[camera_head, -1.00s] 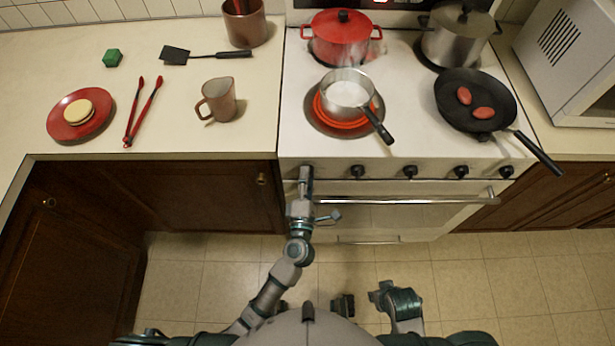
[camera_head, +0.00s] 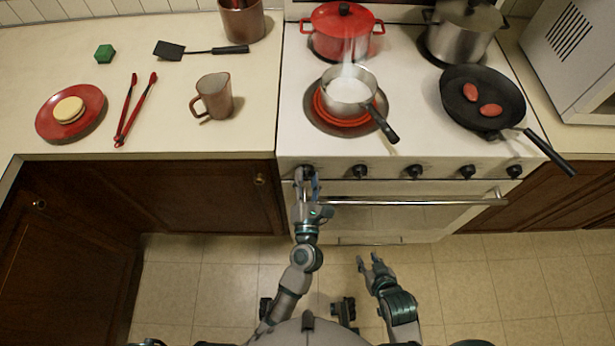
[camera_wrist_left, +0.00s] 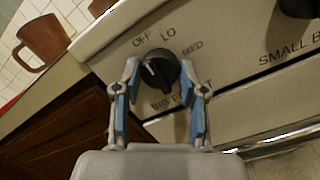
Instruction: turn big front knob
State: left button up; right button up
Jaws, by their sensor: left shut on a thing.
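The big front knob (camera_wrist_left: 160,71) is black and round, with a pale line on its face. In the left wrist view, OFF, LO and MED are printed around it, and partly hidden lettering begins with BIG below. In the head view the knob (camera_head: 307,172) is the leftmost on the stove front, partly covered by my left gripper (camera_head: 306,174). In the wrist view my left gripper (camera_wrist_left: 161,88) has a blue-padded finger on each side of the knob and is shut on it. My right gripper (camera_head: 369,258) is open and empty, low in front of the oven.
A steaming saucepan (camera_head: 350,92) sits on the glowing front-left burner. A frying pan (camera_head: 455,105) with two red patties has its handle past the front edge. The oven handle (camera_head: 420,201) runs below the knobs. A mug (camera_head: 215,97) stands on the left counter.

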pick_arm(q)
jog(key=shift+f, duration=0.5)
jog(key=o, duration=1.1)
jog(key=shift+o, duration=0.2)
jog(key=shift+w+r, duration=0.1)
jog(key=shift+r, duration=0.1)
jog(key=shift+r, duration=0.1)
jog(key=s+f, duration=0.2)
jog(key=s, duration=1)
jog(key=shift+d, duration=0.1)
